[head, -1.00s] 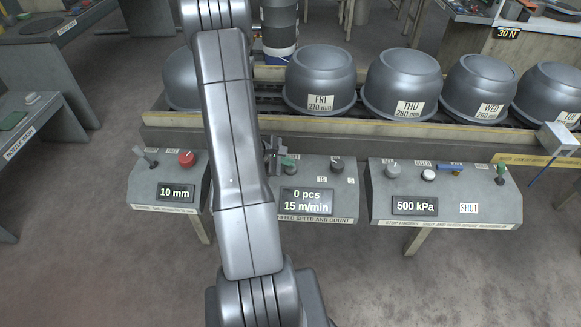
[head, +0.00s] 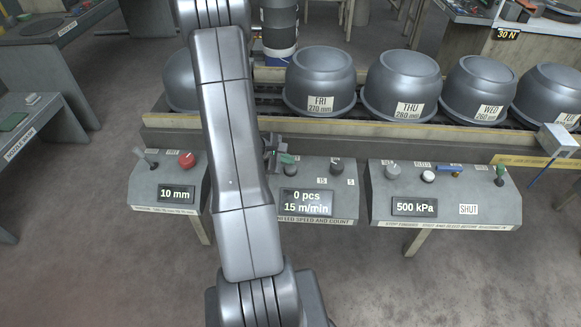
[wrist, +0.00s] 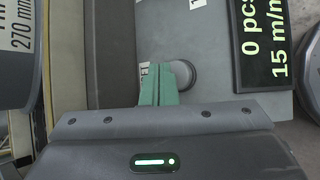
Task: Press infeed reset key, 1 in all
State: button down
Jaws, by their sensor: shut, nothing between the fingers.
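The infeed panel (head: 330,213) is the middle console, with a display (head: 307,201) reading 0 pcs and 15 m/min. A round grey key (wrist: 187,74), beside a partly covered label, shows in the wrist view. I take it for the reset key. My gripper (head: 288,158) is shut and empty, with green fingers over the left part of this panel. In the wrist view, the fingertips (wrist: 165,70) overlap the key's left part and hide some of it. I cannot tell whether they touch it.
A dark knob (head: 337,168) stands to the right on the same panel. A left console (head: 172,210) has a red button (head: 186,159); a right console (head: 445,205) has several controls. Large grey pots (head: 320,80) stand on the conveyor behind. My arm hides the gap between the left and middle consoles.

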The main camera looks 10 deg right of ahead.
aim_at(287, 169)
jog(key=shift+r+p, duration=1.35)
jog(key=shift+r, duration=1.2)
jog(key=shift+f, duration=0.1)
notch_tip(287, 169, down, 2)
jog(key=shift+f+b, duration=0.25)
jog(key=shift+b, duration=0.55)
jog(key=shift+r+p, duration=0.5)
jog(key=shift+p, duration=1.35)
jog(key=shift+f+p, duration=0.1)
jog(key=shift+p, duration=0.75)
